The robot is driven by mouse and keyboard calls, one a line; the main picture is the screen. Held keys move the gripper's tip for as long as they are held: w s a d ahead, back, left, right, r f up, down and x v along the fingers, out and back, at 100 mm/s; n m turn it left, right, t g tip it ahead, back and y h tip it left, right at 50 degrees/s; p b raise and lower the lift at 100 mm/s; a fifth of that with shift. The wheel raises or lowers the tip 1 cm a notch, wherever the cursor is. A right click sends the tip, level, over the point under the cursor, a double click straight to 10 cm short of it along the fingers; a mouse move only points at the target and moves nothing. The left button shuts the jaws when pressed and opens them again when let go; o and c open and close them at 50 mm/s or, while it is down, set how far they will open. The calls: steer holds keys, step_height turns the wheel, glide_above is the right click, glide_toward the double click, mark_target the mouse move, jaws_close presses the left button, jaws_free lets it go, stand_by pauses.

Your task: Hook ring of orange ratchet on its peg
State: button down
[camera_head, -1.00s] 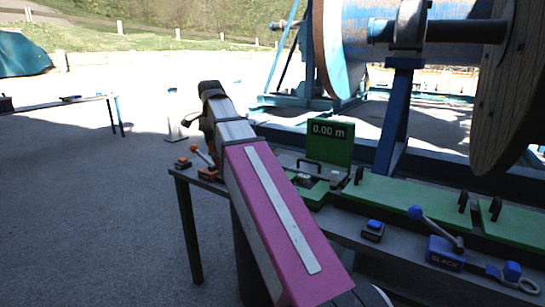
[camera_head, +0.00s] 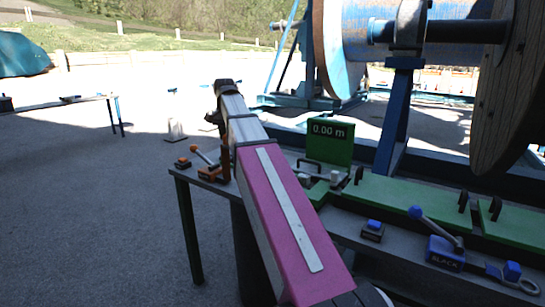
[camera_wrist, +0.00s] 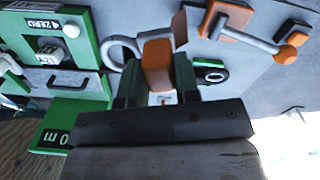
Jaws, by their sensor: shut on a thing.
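My gripper (camera_wrist: 155,90) is shut on the orange tab (camera_wrist: 157,55) in the wrist view. A grey ring (camera_wrist: 118,50) shows beside the tab on its left, close to the green housing. The orange ratchet (camera_wrist: 228,18) lies to the right of the tab, with a lever ending in an orange knob (camera_wrist: 286,54). In the head view the orange ratchet (camera_head: 209,174) is at the bench's left end, and my arm covers the gripper, tab and ring. I cannot make out the peg for certain, nor whether the ring is around anything.
A green counter housing (camera_head: 330,142) reading 0.00 m stands behind my arm. An orange button (camera_head: 183,162) sits left of the ratchet. To the right are a blue button (camera_head: 373,227) and the blue ratchet marked SLACK (camera_head: 445,253). A large reel (camera_head: 500,90) stands behind.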

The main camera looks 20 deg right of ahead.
steer(key=w+d+n, duration=1.4)
steer(key=w+d, duration=1.1)
steer(key=w, duration=0.2)
steer(key=shift+d, duration=0.15)
stand_by(1.6)
steer(key=shift+f, duration=0.15)
step_height(320, 180, down, 11)
stand_by(2.3)
stand_by(0.6)
